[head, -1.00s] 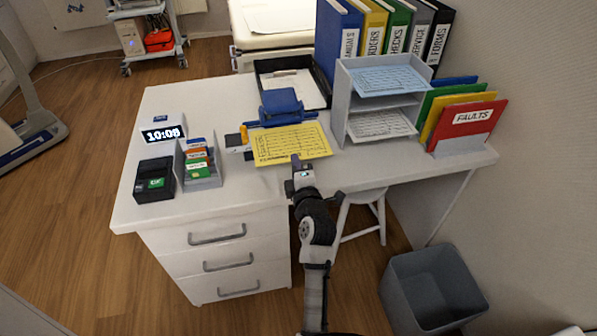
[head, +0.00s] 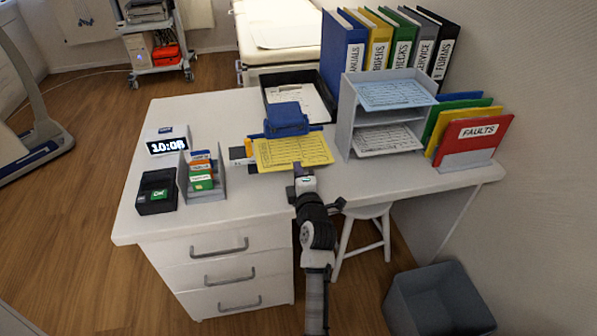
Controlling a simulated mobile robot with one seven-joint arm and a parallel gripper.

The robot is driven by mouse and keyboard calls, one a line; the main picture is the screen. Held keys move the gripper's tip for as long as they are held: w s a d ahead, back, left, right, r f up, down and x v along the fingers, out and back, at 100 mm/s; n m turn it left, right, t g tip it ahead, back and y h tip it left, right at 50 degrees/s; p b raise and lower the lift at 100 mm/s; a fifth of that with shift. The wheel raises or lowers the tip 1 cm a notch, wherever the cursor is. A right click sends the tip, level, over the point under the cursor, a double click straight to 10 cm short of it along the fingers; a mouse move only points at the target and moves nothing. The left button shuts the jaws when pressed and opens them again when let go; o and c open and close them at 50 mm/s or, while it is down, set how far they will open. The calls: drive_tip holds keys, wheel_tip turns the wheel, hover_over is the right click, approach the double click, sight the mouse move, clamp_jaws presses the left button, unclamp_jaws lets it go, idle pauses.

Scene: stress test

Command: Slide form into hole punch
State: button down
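A yellow printed form (head: 290,152) lies on the white desk, slightly skewed, with its far edge at the front of the blue hole punch (head: 287,119). I cannot tell whether that edge is inside the punch's slot. My gripper (head: 298,171) is at the form's near edge, right of its middle, its dark fingertip overlapping the paper. The fingers are too small and too hidden by my wrist to show whether they are open, shut or holding the paper.
A black tray (head: 268,92) with papers stands behind the punch. A grey paper rack (head: 345,128) stands close on the right. A card holder (head: 206,193), black card reader (head: 157,190) and clock (head: 167,146) are at the left. The desk's front left (head: 235,200) is clear.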

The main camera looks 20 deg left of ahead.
drive_tip(key=shift+w+a, duration=0.35)
drive_tip(key=shift+a, duration=0.05)
drive_tip(key=c, duration=2.1)
unclamp_jaws()
drive_tip(key=shift+b, duration=0.3)
drive_tip(key=shift+c, duration=0.2)
drive_tip(key=o, duration=0.5)
drive_tip(key=shift+o, duration=0.2)
drive_tip(key=shift+f, duration=0.1)
drive_tip(key=shift+s+d, duration=0.25)
drive_tip(key=shift+s, duration=0.05)
drive_tip(key=b+v, duration=0.4)
drive_tip(key=v, duration=0.9)
drive_tip(key=shift+b, duration=0.35)
